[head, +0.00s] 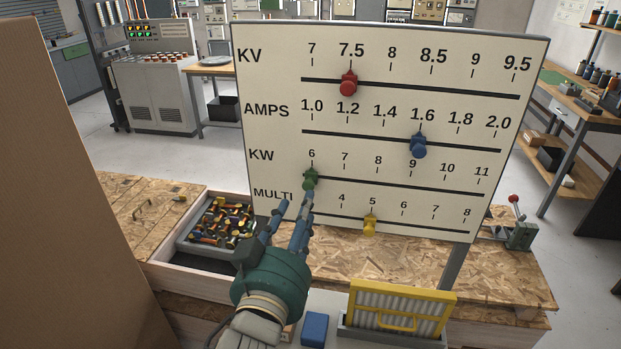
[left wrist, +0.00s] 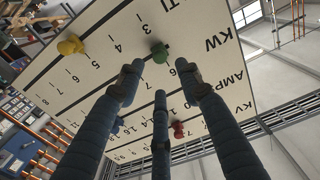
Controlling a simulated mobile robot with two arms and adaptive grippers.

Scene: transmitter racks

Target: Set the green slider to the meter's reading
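The green slider (head: 310,179) is a knob on the KW row of the upright cream scale board (head: 280,110). It stands at the row's left end, under the 6. It also shows in the left wrist view (left wrist: 159,53), just beyond the fingertips. My left gripper (head: 297,203) is in front of the board, just below the green knob, with its blue fingers spread. In the left wrist view the gripper (left wrist: 159,75) is open and empty, with no clear contact with the knob. I cannot make out a meter's reading. My right gripper is not in view.
Other rows carry a red slider (head: 348,84) near 7.5, a blue slider (head: 418,146) near 1.6 and a yellow slider (head: 370,225) near 5. A parts tray (head: 185,243) and a yellow-framed filter (head: 400,286) are nearby. A brown panel (head: 70,200) blocks the left.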

